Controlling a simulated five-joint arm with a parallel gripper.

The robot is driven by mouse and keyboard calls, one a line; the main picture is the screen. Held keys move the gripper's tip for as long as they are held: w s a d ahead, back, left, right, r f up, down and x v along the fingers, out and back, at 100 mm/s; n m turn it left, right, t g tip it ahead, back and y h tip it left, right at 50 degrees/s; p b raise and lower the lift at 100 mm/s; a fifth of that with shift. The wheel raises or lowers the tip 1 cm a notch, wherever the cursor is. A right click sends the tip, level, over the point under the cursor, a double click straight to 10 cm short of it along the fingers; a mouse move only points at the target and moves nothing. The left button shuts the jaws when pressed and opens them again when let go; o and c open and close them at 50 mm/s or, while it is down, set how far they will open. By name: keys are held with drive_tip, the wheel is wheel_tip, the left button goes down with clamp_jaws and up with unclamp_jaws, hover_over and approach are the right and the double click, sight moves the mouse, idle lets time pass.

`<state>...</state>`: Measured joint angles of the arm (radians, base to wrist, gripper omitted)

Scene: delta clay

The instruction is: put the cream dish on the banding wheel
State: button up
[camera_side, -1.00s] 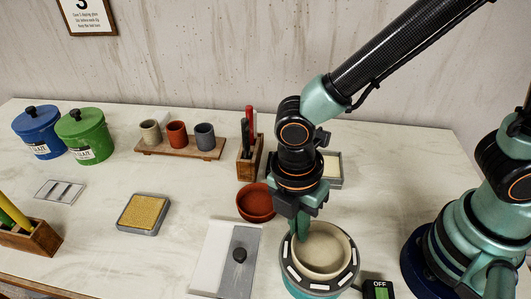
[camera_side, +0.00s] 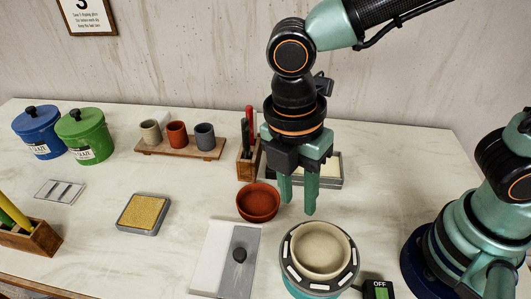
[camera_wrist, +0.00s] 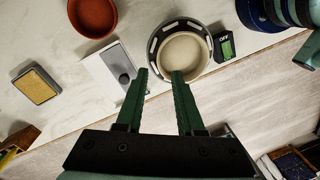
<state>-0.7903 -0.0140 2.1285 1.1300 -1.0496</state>
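The cream dish (camera_side: 320,250) sits upright on the banding wheel (camera_side: 291,272), inside its dark rim with white marks. In the wrist view the dish (camera_wrist: 184,55) rests within the wheel's rim (camera_wrist: 153,45), a little off centre. My gripper (camera_side: 297,207) is above and behind the wheel in the side view, apart from the dish. Its two green fingers are spread with nothing between them. In the wrist view the gripper (camera_wrist: 160,75) also shows open and empty, its fingertips overlapping the near side of the dish in the picture.
A terracotta bowl (camera_side: 258,201) stands behind the wheel. A grey-and-white board with a black knob (camera_side: 239,255) lies left of it. A switch box reading OFF (camera_side: 378,290) is at its right. A wooden tool holder (camera_side: 249,160) and a tray (camera_side: 331,168) stand farther back.

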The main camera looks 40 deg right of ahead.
drive_tip(key=w+d+r+m+t, duration=0.2)
drive_tip(key=d+m, duration=0.5)
drive_tip(key=w+d+r+m+t, duration=0.2)
drive_tip(key=d+r+m, duration=0.1)
drive_tip(key=d+m, duration=0.4)
drive_tip(key=w+d+r+m+t, duration=0.2)
drive_tip(key=d+m, duration=0.5)
drive_tip(key=d, duration=0.1)
drive_tip(key=shift+w+r+y, duration=0.35)
drive_tip(key=shift+y, duration=0.05)
